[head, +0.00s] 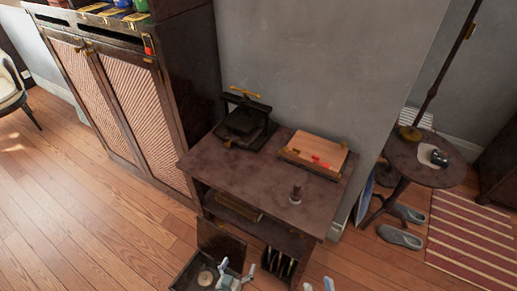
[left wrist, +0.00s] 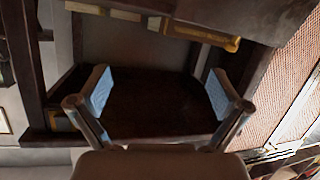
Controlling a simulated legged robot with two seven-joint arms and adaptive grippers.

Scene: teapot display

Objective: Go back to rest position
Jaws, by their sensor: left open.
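In the head view my left gripper (head: 236,270) is at the bottom edge, its fingers apart, in front of the small dark table (head: 225,160) and close to a low open compartment (head: 185,277). In the left wrist view its two blue-padded fingers (left wrist: 157,95) are spread wide with nothing between them. Behind them is a dark recess of wooden furniture. Two fingertips of my right gripper (head: 318,286) just show at the bottom edge of the head view, apart from each other; the rest is cut off.
A tall cabinet (head: 135,100) is at left, a round side table (head: 430,168) at right. Open floor (head: 80,215) lies at left.

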